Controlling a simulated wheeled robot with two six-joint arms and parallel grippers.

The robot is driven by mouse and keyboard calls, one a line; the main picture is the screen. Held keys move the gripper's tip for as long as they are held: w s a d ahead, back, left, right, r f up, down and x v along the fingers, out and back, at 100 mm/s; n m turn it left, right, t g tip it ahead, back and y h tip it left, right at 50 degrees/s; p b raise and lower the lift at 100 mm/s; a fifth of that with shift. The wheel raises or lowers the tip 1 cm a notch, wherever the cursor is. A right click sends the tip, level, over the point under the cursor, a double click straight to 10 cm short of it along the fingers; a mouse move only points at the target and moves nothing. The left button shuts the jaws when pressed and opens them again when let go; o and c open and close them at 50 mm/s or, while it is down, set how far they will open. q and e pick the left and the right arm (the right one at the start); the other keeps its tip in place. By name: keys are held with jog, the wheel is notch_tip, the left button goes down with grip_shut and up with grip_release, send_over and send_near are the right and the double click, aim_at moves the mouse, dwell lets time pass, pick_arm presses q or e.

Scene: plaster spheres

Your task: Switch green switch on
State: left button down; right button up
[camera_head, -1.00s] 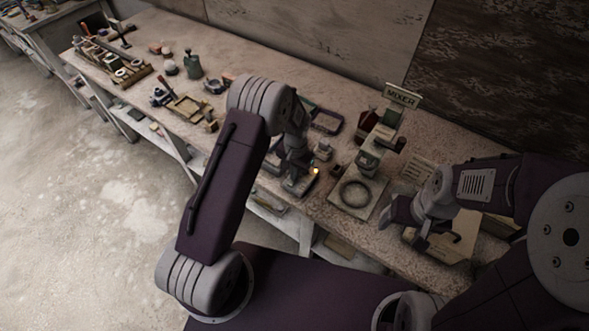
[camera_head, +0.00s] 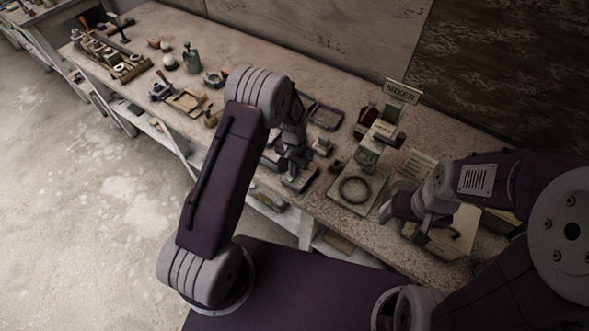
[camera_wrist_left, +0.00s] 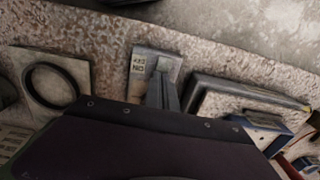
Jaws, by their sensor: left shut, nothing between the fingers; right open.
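My left gripper (camera_head: 290,165) is shut and empty, pointing down over a small switch box (camera_head: 301,181) at the front edge of the bench. In the left wrist view, a labelled plate (camera_wrist_left: 142,62) lies at the shut fingertips (camera_wrist_left: 162,92). The fingers cover part of this plate and hide any lever. I cannot tell the switch's colour or position, or whether the fingers touch it. No lit lamp shows there now. My right gripper (camera_head: 408,224) is open and empty over the right part of the bench.
A plate with a dark ring (camera_head: 353,190) lies between the grippers; a MIXER sign (camera_head: 401,92) stands behind it. A dark tray (camera_head: 325,117) lies behind my left gripper. In the left wrist view, a grey box (camera_wrist_left: 240,100) sits right of the fingers.

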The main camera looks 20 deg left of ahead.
aim_at(291, 180)
pick_arm(q)
notch_tip(291, 180, up, 3)
jog(key=p, duration=0.3)
jog(key=shift+s+r+p, duration=0.1)
jog(key=shift+r+p, duration=0.1)
jog(key=shift+p, duration=0.1)
notch_tip(291, 180, up, 11)
jog(key=b, duration=0.1)
jog(key=shift+f+b, duration=0.15)
jog(key=shift+b, duration=0.25)
pick_arm(e)
jog(key=shift+s+r, duration=0.1)
jog(key=shift+r, duration=0.7)
pick_arm(q)
jog(key=shift+t+h, duration=0.4)
jog(key=shift+t, duration=0.5)
jog(key=f+b, duration=0.3)
jog(key=f, duration=0.4)
jog(key=f+b, duration=0.4)
jog(key=f, duration=0.3)
jog(key=shift+s+a, duration=0.2)
pick_arm(e)
notch_tip(291, 180, down, 7)
jog(key=s, duration=0.1)
jog(key=shift+a, duration=0.4)
